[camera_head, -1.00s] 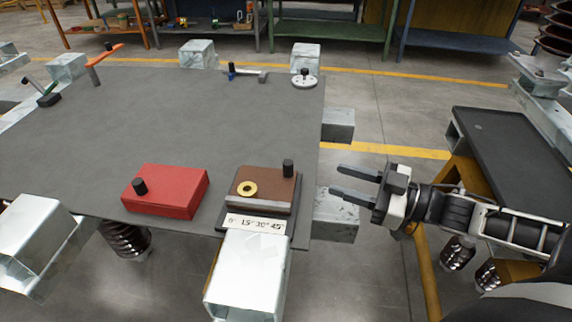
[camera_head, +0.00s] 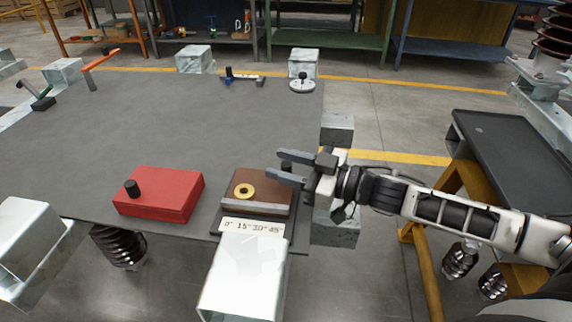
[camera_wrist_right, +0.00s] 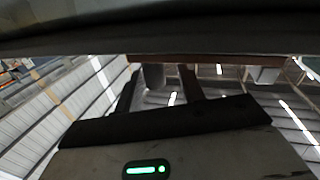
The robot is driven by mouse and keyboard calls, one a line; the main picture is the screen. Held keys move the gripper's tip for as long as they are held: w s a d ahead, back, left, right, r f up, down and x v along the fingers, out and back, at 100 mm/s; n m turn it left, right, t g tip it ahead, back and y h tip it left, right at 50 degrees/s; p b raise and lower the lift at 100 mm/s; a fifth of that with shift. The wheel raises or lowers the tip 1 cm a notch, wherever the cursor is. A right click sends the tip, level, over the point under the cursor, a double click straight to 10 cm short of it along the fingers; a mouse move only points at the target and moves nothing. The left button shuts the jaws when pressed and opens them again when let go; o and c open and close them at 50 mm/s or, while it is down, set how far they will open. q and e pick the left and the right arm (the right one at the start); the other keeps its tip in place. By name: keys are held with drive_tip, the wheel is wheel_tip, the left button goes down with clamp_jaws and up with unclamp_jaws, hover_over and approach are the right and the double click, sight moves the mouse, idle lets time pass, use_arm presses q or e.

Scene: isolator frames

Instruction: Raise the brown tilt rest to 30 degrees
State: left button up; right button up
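The brown tilt rest (camera_head: 266,190) lies flat or nearly flat near the front right corner of the grey table. It has a brass disc (camera_head: 244,191) on top and a black knob (camera_head: 286,168) at its back right. A white angle scale (camera_head: 252,227) with marks 0, 15, 30 and 45 is along its front. My right gripper (camera_head: 274,164) is open, its fingers reaching in from the right around or just above the knob; I cannot tell contact. In the right wrist view a dark knob-like shape (camera_wrist_right: 153,77) shows between the fingers. My left gripper is not in view.
A red block (camera_head: 160,194) with a black knob sits left of the rest. Small fixtures, including a white round one (camera_head: 302,86), stand at the table's far edge. The middle of the grey table (camera_head: 190,125) is clear. A dark tray stand (camera_head: 505,150) is at the right.

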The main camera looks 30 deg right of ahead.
drive_tip(key=shift+c, duration=0.3)
clamp_jaws()
drive_tip(key=shift+a, duration=0.1)
drive_tip(key=shift+s+a+f, duration=0.15)
idle(0.7)
unclamp_jaws()
drive_tip(key=shift+o, duration=0.3)
drive_tip(key=shift+d, duration=0.25)
